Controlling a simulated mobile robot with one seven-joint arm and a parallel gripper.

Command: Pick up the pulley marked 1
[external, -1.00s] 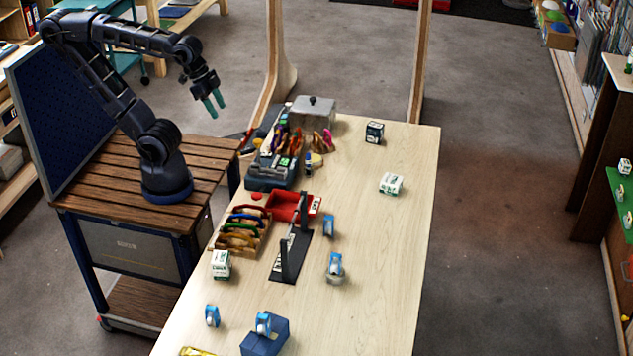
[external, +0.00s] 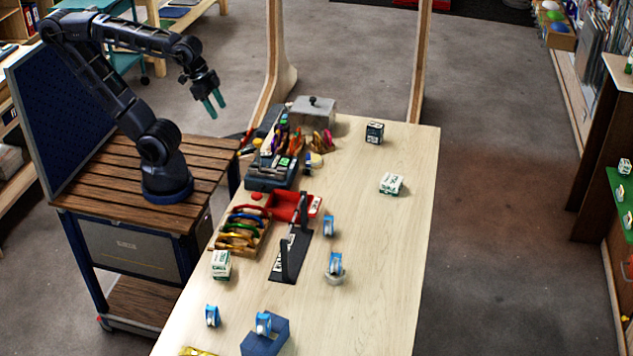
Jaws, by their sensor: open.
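Several blue-and-white pulleys stand on the wooden table (external: 385,270). One pulley (external: 328,226) stands right of the black stand. Another pulley (external: 335,263) is on a small round grey base (external: 334,279) just nearer. A third pulley (external: 212,315) stands at the near left. A fourth pulley (external: 263,323) is on a blue block (external: 265,338) at the near edge of the picture. I cannot read any number on them, so I cannot tell which is marked 1. My gripper (external: 214,103) is open and empty, raised well away from the pulleys, with its green fingertips pointing down.
A black stand with uprights (external: 290,262) is mid-table, beside a red bin (external: 285,206) and a rack of coloured carabiners (external: 239,234). Small boxes stand at the left (external: 221,265), right (external: 391,184) and back (external: 374,132). A grey lidded box (external: 313,113) is at the back.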

